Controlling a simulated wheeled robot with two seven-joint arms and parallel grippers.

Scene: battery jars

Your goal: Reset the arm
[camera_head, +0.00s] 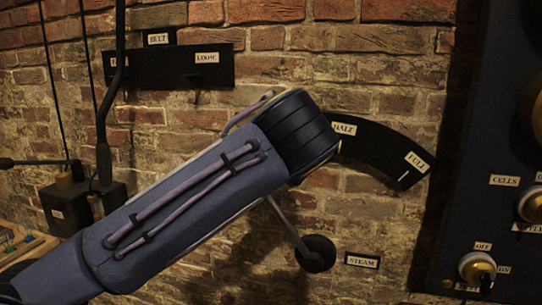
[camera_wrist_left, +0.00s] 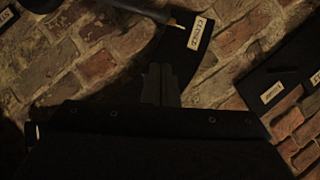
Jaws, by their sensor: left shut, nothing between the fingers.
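My left arm (camera_head: 190,200) crosses the head view from the lower left up to the middle, and its gripper is hidden there. In the left wrist view my left gripper (camera_wrist_left: 161,84) has its two fingers together, with nothing between them. It points toward a dark curved plate (camera_wrist_left: 188,62) with a pale label (camera_wrist_left: 197,34), whose text is hard to read. I cannot tell whether the fingertips touch the plate. My right gripper is in neither view.
A lever with a round dark knob (camera_head: 318,253) hangs below my arm by the STEAM label (camera_head: 362,260). A curved HALF/FULL plate (camera_head: 385,150) is on the brick wall. A dark panel with knobs (camera_head: 477,267) stands right; a box with levers (camera_head: 72,209) stands left.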

